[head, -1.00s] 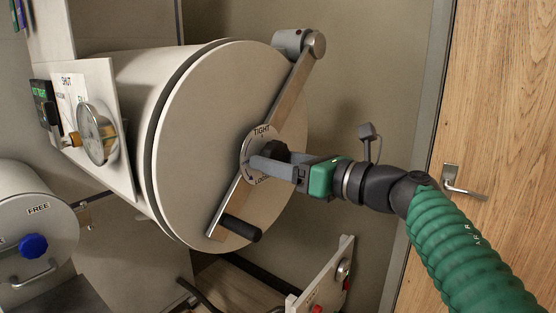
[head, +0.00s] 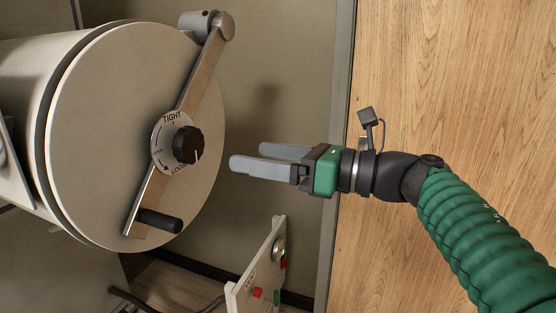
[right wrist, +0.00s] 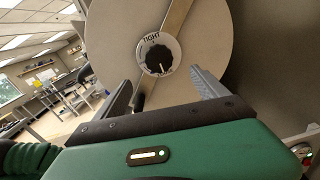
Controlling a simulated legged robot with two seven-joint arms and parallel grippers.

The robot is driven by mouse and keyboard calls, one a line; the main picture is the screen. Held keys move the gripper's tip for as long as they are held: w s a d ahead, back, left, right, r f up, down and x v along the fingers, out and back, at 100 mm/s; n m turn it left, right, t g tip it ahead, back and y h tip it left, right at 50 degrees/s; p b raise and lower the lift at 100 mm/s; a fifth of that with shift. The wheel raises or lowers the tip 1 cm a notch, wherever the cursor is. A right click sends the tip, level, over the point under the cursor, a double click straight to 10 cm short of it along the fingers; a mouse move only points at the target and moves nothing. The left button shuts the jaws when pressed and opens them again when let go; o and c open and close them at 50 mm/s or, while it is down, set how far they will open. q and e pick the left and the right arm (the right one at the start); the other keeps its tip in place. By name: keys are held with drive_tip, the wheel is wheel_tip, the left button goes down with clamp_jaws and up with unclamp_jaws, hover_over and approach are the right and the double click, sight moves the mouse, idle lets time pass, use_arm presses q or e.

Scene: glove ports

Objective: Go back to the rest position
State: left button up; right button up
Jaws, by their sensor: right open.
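My right gripper (head: 248,158) is open and empty, to the right of the round door (head: 90,130) and clear of it. Its two grey fingers point left toward the black knob (head: 188,145) at the middle of the door. The dial around the knob reads TIGHT at the top and LOOSE at the bottom. In the right wrist view the knob (right wrist: 159,61) shows between the spread fingers, at a distance. My left gripper is in neither view.
A metal bar (head: 185,110) crosses the door from a hinge at the top to a black handle (head: 160,221). A small panel (head: 258,272) with red and green buttons stands below the right gripper. A wooden door (head: 440,80) is behind my right arm.

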drive_tip(key=v, duration=0.3)
